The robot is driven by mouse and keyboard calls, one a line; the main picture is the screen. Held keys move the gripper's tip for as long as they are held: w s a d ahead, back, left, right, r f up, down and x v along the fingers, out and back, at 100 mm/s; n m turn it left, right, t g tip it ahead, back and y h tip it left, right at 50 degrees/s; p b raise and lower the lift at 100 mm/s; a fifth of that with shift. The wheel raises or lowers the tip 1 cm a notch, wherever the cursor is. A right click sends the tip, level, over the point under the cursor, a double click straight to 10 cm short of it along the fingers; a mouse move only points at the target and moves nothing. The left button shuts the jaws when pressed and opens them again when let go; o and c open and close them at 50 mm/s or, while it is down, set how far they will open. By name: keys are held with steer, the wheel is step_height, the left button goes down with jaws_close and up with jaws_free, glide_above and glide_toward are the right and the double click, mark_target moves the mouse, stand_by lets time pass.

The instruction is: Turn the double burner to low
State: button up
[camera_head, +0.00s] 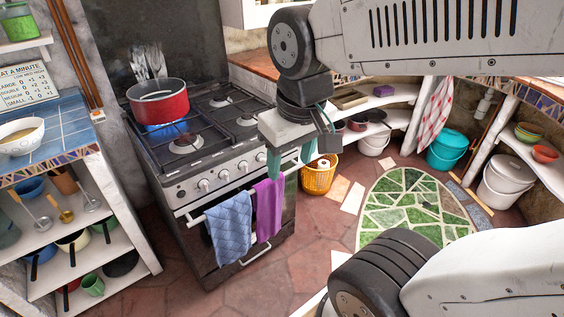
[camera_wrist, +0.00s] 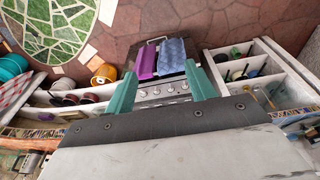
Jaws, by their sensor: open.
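The stove (camera_head: 196,143) stands at left centre, with several pale knobs (camera_head: 203,185) in a row along its front panel. The knobs also show in the wrist view (camera_wrist: 155,91), between my fingers. I cannot read their settings or tell which belongs to the double burner. Other burners (camera_head: 186,144) are bare. My gripper (camera_head: 289,168) is open and empty, in front of the stove's right end, apart from the knobs. Its teal fingers also show in the wrist view (camera_wrist: 160,70).
Blue (camera_head: 230,227) and purple (camera_head: 268,207) towels hang on the oven handle below the knobs. A chart (camera_head: 27,84) listing burner sizes and heat marks stands on the left counter. A yellow basket (camera_head: 319,178) stands right of the stove. The floor in front is open.

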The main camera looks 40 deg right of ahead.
steer(key=w+d+f+t+h, duration=0.15)
steer(key=w+d, duration=0.25)
steer(key=w, duration=0.5)
steer(key=w+d+f+t, duration=0.2)
steer(key=w+d+f, duration=0.15)
steer(key=w, duration=0.65)
steer(key=n+t+y, duration=0.1)
steer(key=t+y, duration=0.1)
steer(key=t, duration=0.6)
glide_above(262, 159)
steer(key=s, duration=0.4)
step_height(262, 159, down, 21)
steer(key=s+d+f+t, duration=0.1)
steer(key=s+f+t, duration=0.3)
steer(key=f, duration=0.6)
steer(key=w, duration=0.7)
steer(key=shift+w, duration=0.15)
steer(key=shift+y, duration=0.25)
steer(key=c, duration=1)
